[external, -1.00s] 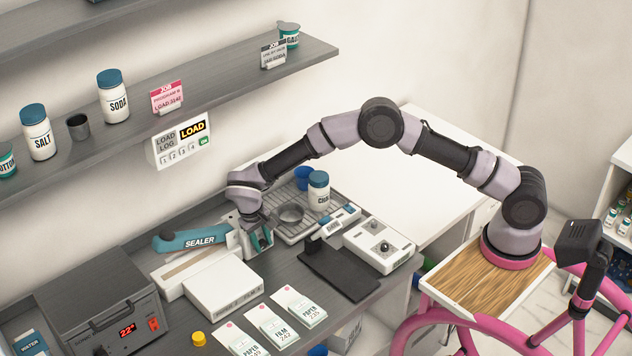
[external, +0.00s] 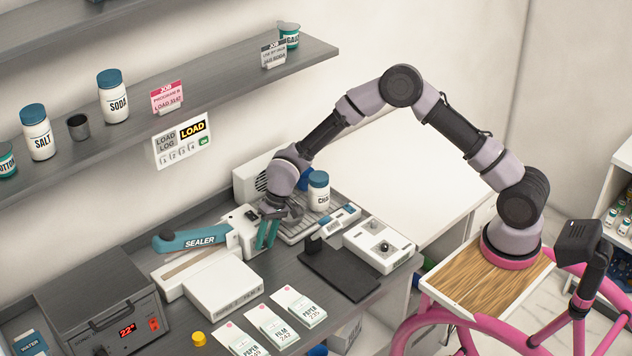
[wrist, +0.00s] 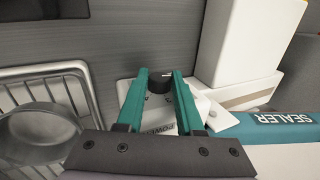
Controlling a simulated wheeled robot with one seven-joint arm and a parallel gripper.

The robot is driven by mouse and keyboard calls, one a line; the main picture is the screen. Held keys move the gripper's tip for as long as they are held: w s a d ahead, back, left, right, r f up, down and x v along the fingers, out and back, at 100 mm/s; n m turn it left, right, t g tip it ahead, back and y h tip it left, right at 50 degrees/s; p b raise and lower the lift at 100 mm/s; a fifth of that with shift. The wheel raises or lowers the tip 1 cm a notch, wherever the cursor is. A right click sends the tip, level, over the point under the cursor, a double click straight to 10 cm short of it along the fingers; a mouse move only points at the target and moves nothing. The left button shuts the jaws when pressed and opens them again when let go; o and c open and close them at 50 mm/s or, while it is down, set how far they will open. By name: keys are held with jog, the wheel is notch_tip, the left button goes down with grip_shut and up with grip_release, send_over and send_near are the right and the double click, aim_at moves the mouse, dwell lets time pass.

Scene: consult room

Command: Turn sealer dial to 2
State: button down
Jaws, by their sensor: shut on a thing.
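The sealer (external: 192,241) stands on the grey bench with its teal lever arm lying along the top. In the wrist view the lever (wrist: 275,128) is at the right. A dark round dial (wrist: 158,82) sits by the sealer's pale end plate, which bears partly covered lettering. My gripper (wrist: 161,76) has its two teal fingers on either side of the dial and is shut on it. In the external view my gripper (external: 267,235) points down at the sealer's right end and hides the dial. The dial's setting and pointer cannot be read.
A wire rack (external: 292,232) with a metal bowl and a labelled jar (external: 318,192) stands right of my gripper. A white box (external: 222,287) lies in front of the sealer. A black mat (external: 338,275) and a white device with a knob (external: 380,245) lie further right.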

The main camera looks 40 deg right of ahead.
jog(key=shift+d+f+y, duration=0.1)
jog(key=shift+d+y, duration=0.05)
jog(key=shift+y, duration=0.85)
jog(key=shift+d+f+y, duration=0.1)
jog(key=shift+d+y, duration=0.05)
jog(key=shift+y, duration=0.85)
jog(key=c, duration=0.5)
grip_release()
jog(key=shift+c, duration=0.2)
jog(key=v, duration=1)
jog(key=shift+d+r, duration=0.2)
jog(key=shift+d, duration=0.2)
